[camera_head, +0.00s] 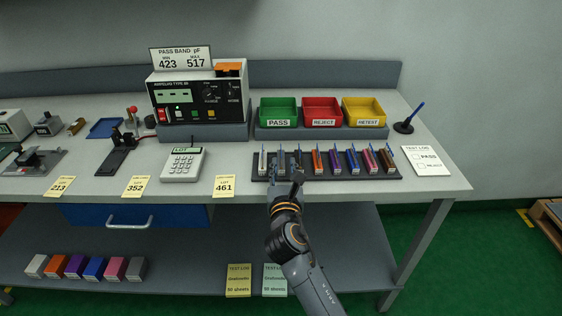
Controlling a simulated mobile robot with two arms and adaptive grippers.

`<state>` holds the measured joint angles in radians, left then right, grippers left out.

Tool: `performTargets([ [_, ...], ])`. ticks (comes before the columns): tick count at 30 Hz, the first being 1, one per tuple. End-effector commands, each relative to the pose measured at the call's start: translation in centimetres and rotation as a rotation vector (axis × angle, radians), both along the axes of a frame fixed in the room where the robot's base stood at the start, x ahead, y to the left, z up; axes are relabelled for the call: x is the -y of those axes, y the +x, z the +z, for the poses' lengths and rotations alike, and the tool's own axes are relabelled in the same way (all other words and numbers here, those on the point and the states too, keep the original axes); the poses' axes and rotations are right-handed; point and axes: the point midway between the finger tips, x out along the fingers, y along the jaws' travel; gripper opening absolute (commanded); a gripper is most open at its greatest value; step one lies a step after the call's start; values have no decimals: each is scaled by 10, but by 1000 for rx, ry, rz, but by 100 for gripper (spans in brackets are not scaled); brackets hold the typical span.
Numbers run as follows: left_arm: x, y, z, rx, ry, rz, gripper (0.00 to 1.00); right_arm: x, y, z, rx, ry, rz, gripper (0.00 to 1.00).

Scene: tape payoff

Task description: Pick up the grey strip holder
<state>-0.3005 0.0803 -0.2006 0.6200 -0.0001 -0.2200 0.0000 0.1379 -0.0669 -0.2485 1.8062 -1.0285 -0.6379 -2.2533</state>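A dark rack (330,177) near the table's front edge holds a row of upright strip holders in different colours. A white holder (262,160) stands at the left end and an orange holder (317,160) further right. Between them stand greyish holders, one of them a grey strip holder (281,160), partly hidden by my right gripper. My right gripper (286,178) is at the front left of the rack, its fingers apart. Whether it touches a holder cannot be told. My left gripper is out of view.
Green (278,112), red (322,111) and yellow (363,112) bins stand behind the rack. A keypad device (183,165) and a meter (198,100) are to the left. A pen stand (403,127) and a test log sheet (427,160) lie right.

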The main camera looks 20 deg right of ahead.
Motion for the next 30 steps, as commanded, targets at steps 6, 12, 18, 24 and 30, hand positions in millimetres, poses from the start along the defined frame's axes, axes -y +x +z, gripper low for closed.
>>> performTargets([
  [6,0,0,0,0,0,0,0,6,21,0,0,2,0,30],
  [12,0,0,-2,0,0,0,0,8,42,-3,-1,4,0,30],
  [18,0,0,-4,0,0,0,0,13,68,-4,-1,3,0,30],
  [24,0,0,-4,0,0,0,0,15,73,-4,-2,3,1,30],
  [30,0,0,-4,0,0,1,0,15,73,-4,-1,2,1,14],
])
